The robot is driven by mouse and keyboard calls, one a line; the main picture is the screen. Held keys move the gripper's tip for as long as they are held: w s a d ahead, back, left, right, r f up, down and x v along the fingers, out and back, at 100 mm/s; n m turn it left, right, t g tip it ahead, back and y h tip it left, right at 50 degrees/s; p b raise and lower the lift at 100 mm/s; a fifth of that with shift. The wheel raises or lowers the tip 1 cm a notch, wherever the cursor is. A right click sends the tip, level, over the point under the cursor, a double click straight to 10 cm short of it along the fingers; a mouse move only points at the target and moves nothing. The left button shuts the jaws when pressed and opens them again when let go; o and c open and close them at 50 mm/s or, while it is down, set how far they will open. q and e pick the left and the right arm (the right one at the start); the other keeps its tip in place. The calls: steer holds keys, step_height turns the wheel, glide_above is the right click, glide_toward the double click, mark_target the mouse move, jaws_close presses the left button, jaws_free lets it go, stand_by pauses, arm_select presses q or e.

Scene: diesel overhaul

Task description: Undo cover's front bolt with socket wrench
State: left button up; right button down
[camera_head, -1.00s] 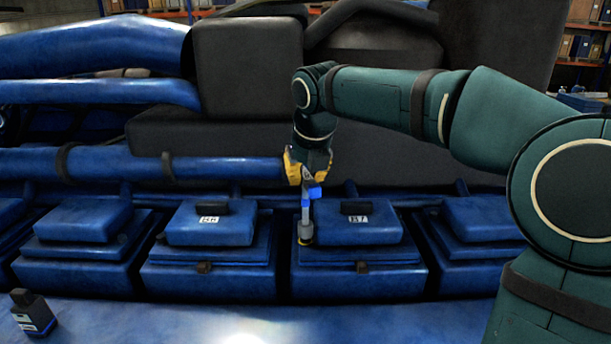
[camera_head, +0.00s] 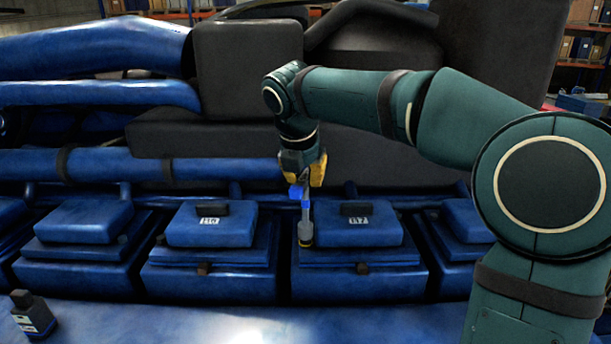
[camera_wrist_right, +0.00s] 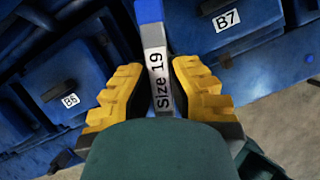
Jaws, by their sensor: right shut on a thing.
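My right gripper (camera_head: 305,178) has yellow fingers and is shut on the socket wrench (camera_head: 306,212), whose shaft hangs roughly upright below it. In the right wrist view the wrench (camera_wrist_right: 158,65) lies between both fingers and reads "Size 19". Its blue part (camera_head: 296,192) points left of the gripper. The grey socket end is down at the left edge of the blue cover (camera_head: 357,232) marked B7, with a yellowish ring at its foot. Any bolt under the socket is hidden. My left gripper is not in view.
Another blue cover (camera_head: 211,231), marked B6, stands left of B7, with more such covers on either side. A blue pipe (camera_head: 120,166) and dark engine blocks lie behind.

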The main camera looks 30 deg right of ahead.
steer(key=m+g, duration=0.1)
steer(key=m, duration=0.2)
steer(key=shift+m+h, duration=0.3)
steer(key=m+g, duration=0.1)
steer(key=m, duration=0.3)
steer(key=shift+g, duration=0.3)
steer(key=m+g, duration=0.1)
steer(key=m, duration=0.2)
steer(key=m+g, duration=0.1)
steer(key=m, duration=0.2)
steer(key=shift+m+g, duration=0.3)
steer(key=shift+m, duration=0.1)
